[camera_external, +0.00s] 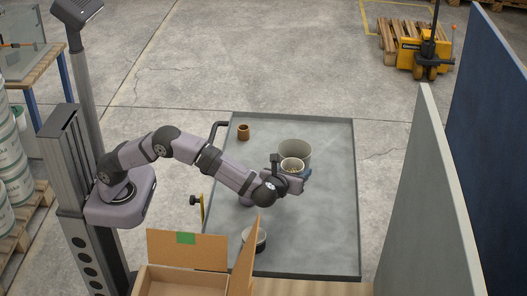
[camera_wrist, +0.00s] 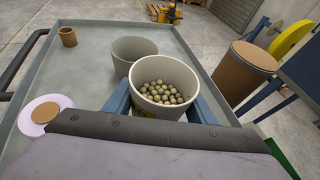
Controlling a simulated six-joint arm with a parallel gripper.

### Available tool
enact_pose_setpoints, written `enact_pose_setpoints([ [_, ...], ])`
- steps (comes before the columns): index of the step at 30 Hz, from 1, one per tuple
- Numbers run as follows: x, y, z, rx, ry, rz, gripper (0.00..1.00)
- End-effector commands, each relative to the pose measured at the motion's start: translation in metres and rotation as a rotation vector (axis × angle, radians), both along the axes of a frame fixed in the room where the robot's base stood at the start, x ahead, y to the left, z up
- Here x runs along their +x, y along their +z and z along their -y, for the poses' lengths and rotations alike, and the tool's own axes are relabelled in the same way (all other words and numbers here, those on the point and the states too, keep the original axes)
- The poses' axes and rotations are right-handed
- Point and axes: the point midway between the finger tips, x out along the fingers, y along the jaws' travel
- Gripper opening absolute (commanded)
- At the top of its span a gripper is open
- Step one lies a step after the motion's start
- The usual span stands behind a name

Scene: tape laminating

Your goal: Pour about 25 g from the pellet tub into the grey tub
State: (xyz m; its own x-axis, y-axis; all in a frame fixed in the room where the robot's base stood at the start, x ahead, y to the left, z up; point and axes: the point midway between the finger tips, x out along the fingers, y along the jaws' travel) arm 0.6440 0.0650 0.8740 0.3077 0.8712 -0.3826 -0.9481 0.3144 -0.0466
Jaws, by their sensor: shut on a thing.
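My gripper (camera_external: 292,178) is shut on the pellet tub (camera_external: 291,163), a pale tub holding many round beige pellets. In the wrist view the blue fingers grip the pellet tub (camera_wrist: 163,109) from both sides, and pellets (camera_wrist: 166,92) fill its visible inside. The tub looks about upright; its exact tilt and height above the tray are unclear. The grey tub (camera_external: 296,148) is just behind it, partly covered by it. In the wrist view the grey tub (camera_wrist: 128,48) is behind and to the left, and its visible inner wall looks bare; its bottom is hidden.
The wide grey tray table (camera_external: 325,220) has clear surface to the right. A small brown cup (camera_external: 243,133) stands at the back left. An open carton (camera_external: 190,250) and a pale panel (camera_external: 430,180) flank the area.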

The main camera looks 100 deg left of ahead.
Motion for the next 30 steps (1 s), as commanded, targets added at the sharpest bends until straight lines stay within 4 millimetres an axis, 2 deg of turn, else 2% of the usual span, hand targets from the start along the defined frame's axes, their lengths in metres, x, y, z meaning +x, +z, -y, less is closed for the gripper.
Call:
enact_pose_setpoints([
  [4, -0.001, -0.003, -0.010, 0.001, 0.018, 0.001, 0.26],
  [8, -0.004, -0.005, -0.033, 0.001, 0.056, 0.002, 0.26],
  [16, -0.024, 0.012, -0.111, 0.000, 0.194, 0.006, 0.26],
  [23, -0.066, 0.021, -0.182, 0.001, 0.320, 0.002, 0.26],
  [30, -0.122, 0.023, -0.247, 0.000, 0.410, 0.001, 0.26],
])
